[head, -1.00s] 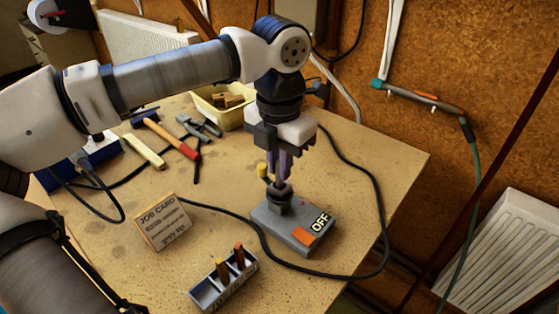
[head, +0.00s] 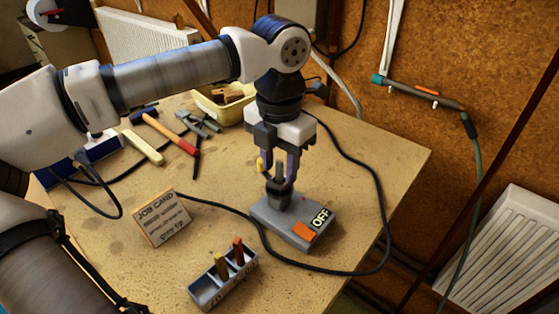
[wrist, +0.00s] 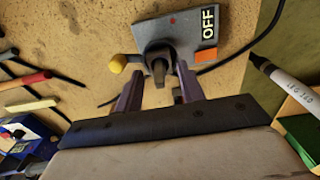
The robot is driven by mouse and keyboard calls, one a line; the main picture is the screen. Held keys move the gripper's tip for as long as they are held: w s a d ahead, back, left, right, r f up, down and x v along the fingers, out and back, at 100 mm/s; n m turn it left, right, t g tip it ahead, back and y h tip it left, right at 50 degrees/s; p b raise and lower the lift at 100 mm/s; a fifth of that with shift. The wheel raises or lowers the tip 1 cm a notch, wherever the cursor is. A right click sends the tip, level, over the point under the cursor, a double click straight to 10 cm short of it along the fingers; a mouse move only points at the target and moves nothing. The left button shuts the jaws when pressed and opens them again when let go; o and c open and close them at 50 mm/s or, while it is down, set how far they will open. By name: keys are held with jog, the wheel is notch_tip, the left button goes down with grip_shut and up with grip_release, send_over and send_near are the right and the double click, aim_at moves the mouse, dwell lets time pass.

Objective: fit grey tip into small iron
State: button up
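A grey base marked OFF (head: 291,222) with an orange patch stands on the bench and also shows in the wrist view (wrist: 182,27). A dark upright piece with a grey tip (wrist: 158,70) rises from its collar; I take this as the small iron. How deep the tip sits is not clear. A yellow knob (wrist: 118,63) is beside the collar. My gripper (head: 278,178) is above the base. Its two purple-grey fingers are apart, one on each side of the tip, with gaps visible in the wrist view (wrist: 160,92).
A grey tray (head: 226,288) with a yellow and a red-brown piece stands in front, near a job card (head: 160,219). A hammer (head: 172,135) and a yellow bin (head: 222,105) are behind. A black cable (head: 375,215) loops around the base.

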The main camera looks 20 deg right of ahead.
aim_at(280, 162)
notch_tip(280, 162, up, 14)
jog(key=shift+b, duration=0.4)
jog(key=shift+f, duration=0.1)
